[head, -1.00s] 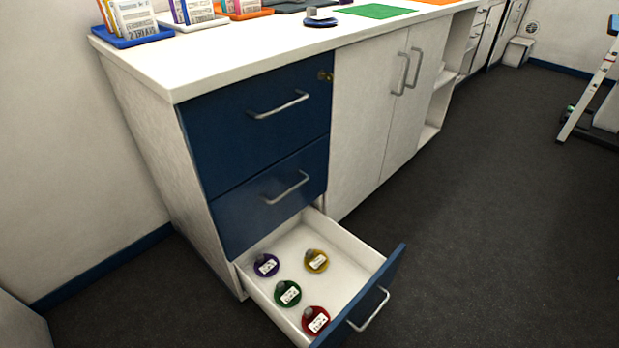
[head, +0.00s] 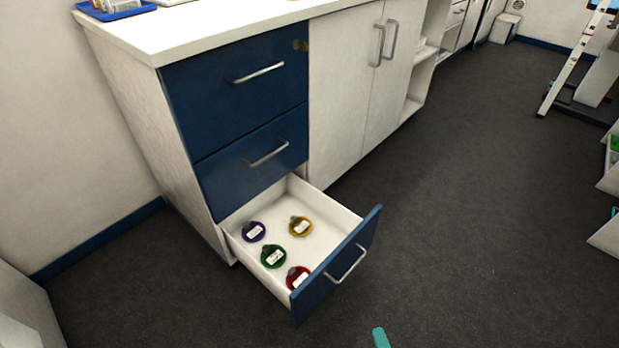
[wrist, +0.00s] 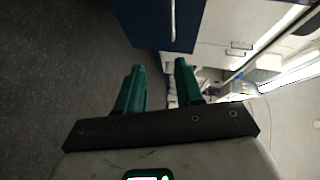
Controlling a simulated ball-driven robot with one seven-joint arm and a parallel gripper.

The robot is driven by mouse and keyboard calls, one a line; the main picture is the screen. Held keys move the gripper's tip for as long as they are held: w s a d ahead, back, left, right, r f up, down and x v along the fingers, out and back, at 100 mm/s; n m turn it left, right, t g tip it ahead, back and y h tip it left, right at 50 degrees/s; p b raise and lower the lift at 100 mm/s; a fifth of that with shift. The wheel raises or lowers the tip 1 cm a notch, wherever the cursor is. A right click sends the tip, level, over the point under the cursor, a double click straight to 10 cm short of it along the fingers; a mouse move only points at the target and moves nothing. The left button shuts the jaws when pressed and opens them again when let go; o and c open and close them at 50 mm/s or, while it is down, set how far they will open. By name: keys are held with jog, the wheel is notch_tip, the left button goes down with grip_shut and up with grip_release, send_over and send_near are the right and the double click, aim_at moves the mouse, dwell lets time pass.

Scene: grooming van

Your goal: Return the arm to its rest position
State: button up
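My gripper (wrist: 160,85) shows in the wrist view with its two green fingers apart and nothing between them. In the head view only a teal tip (head: 381,338), which looks like part of my gripper, shows at the bottom edge; the rest of the arm is out of view. The gripper is apart from the open bottom drawer (head: 345,262) and touches nothing that I can see.
The bottom drawer juts into the floor space and holds purple (head: 253,232), yellow (head: 300,226), green (head: 273,256) and red (head: 297,277) round items. The two drawers above are shut. Dark floor (head: 460,200) to the right is clear up to a white-legged stand (head: 575,55).

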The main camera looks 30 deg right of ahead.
jog(key=w+a+r+n+g+y, duration=0.45)
jog(key=w+a+n+y, duration=0.2)
jog(key=n, duration=0.45)
jog(key=s+d+r+n+g+h, duration=0.2)
jog(key=s+d+r+n+g, duration=0.3)
jog(key=s+r+n+g, duration=0.55)
notch_tip(320, 180, up, 30)
jog(key=s+m+t+p, duration=0.1)
jog(key=s+m+p, duration=0.1)
jog(key=p, duration=2.9)
jog(key=shift+d+r, duration=0.2)
jog(key=shift+d+m, duration=0.1)
jog(key=shift+m, duration=0.15)
